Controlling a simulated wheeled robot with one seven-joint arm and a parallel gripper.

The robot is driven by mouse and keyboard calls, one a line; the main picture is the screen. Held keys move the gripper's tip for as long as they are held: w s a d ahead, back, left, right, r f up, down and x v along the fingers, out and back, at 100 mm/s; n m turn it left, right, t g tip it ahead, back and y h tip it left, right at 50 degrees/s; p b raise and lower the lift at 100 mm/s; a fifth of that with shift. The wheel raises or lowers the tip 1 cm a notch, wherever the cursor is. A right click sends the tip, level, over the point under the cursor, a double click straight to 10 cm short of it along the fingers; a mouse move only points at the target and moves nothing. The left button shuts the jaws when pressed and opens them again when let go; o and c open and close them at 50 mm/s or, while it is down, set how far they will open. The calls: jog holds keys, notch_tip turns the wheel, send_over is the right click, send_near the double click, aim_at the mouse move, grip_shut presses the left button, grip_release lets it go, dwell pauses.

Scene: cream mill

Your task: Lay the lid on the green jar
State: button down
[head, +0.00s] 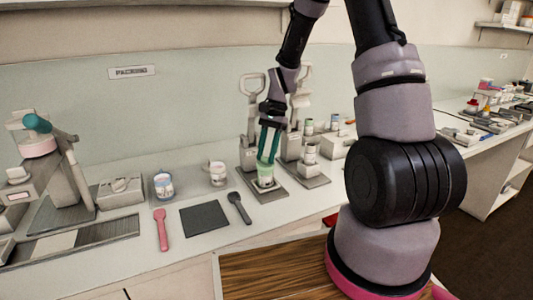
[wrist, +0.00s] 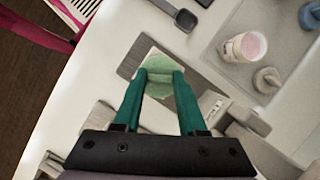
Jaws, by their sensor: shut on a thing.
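My gripper (head: 266,158) points down with its green fingers just over the green jar (head: 265,175), a small pale cup-like jar standing on the grey base plate of a lever press. In the wrist view my gripper (wrist: 160,73) is shut on a thin, pale green lid (wrist: 160,63). The jar's pale green body (wrist: 159,91) shows between the fingers. Lid and jar overlap in both views, so I cannot tell whether they touch or how well they are centred. The fingers hide part of both.
A dark mat (head: 205,219) lies between a pink spoon (head: 162,230) and a grey spoon (head: 239,208). A jar with a blue label (head: 164,186) and a white jar (head: 217,174) stand behind. A second press (head: 307,172) stands close on the right. The counter's front edge is near.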

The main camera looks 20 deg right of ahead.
dwell(0.3)
grip_release()
jog(key=shift+r, duration=0.1)
notch_tip(320, 180, up, 7)
dwell(1.5)
